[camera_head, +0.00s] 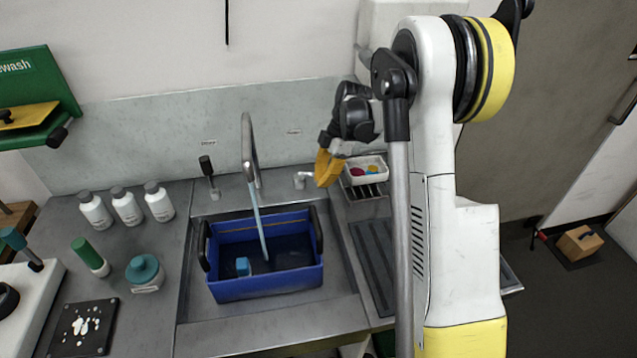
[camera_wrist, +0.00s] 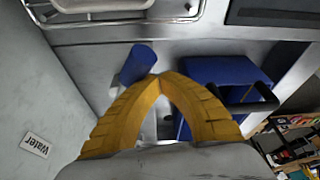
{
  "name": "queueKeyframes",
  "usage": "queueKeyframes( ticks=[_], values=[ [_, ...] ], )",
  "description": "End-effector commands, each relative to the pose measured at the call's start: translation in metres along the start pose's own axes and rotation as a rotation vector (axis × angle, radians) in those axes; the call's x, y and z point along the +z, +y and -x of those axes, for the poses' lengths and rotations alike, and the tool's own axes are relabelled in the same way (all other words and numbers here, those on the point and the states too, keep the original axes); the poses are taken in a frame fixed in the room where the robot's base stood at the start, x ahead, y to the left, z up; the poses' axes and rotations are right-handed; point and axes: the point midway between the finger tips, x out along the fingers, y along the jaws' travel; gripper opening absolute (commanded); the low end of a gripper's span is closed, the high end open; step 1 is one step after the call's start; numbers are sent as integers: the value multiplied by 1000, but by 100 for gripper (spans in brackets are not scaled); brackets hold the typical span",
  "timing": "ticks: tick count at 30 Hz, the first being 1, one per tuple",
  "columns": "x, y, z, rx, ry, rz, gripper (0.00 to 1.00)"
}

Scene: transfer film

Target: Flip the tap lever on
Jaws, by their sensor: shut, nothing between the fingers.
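The curved grey tap spout (camera_head: 249,150) rises behind the sink. A pale blue strip like a water stream runs from it into a blue tub (camera_head: 265,288). A small pale tap fitting (camera_head: 302,179) stands right of the spout. My gripper (camera_head: 325,182) has yellow fingers and is just right of that fitting. In the wrist view the fingertips (camera_wrist: 158,78) meet with nothing between them. A blue cylindrical handle (camera_wrist: 137,62), apparently the tap lever, is right beside the tips; I cannot tell whether they touch. In the head view this handle seems hidden by my gripper.
A black-topped lever (camera_head: 207,172) stands left of the spout. A white tray (camera_head: 366,170) with coloured items sits right of my gripper on a rack. Several white bottles (camera_head: 127,206) stand left of the sink. The wall behind bears a "Water" label (camera_wrist: 36,144).

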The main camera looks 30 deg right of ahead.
Motion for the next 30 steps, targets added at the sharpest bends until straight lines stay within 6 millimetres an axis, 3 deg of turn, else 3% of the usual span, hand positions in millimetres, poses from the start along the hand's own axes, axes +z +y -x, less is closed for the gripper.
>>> queueKeyframes(
  ticks=[22, 26, 30],
  values=[
    [7, 3, 2, 8, -9, -7, 0],
    [-3, -2, -1, 6, -8, -6, 0],
    [-27, -9, -9, 5, -6, -2, 0]
  ],
)
